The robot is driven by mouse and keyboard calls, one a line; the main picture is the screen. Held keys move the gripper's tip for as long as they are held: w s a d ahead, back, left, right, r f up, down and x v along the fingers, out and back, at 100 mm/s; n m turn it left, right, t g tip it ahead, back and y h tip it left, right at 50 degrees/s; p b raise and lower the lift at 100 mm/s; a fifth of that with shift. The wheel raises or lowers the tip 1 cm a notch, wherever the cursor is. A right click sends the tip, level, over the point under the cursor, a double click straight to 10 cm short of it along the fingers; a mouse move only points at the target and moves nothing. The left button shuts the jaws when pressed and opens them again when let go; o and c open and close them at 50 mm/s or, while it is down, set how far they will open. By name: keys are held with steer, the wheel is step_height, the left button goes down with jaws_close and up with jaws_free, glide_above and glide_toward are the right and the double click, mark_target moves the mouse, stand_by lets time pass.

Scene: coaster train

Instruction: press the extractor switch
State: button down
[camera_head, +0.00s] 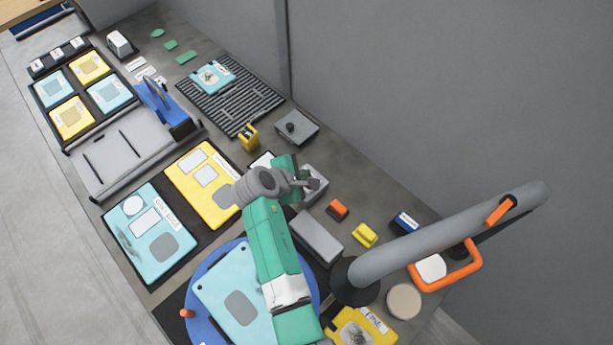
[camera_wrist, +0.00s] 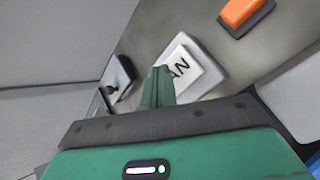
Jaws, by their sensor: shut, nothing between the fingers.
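In the wrist view, a white rocker switch (camera_wrist: 188,68) on a pale grey plate carries black letters, of which "AN" shows; the rest is hidden behind my fingers. I take it to be the extractor switch. In the head view its pale grey plate (camera_head: 318,192) is partly covered by my wrist. My gripper (camera_wrist: 158,72) is shut and empty, with its green fingertips over the switch's left edge in the wrist view. I cannot tell whether they touch it. In the head view my gripper (camera_head: 302,183) is at the switch plate.
A grey box with a dark knob (camera_head: 297,128) stands behind, near the wall.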

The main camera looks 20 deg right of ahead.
steer(key=shift+f, duration=0.15)
steer(key=shift+f, duration=0.3)
steer(key=shift+f+b, duration=0.3)
steer(key=shift+f, duration=0.05)
stand_by(0.6)
steer(key=shift+r+p, duration=0.8)
steer(key=shift+p, duration=0.1)
step_height(320, 180, up, 6)
steer(key=p, duration=0.6)
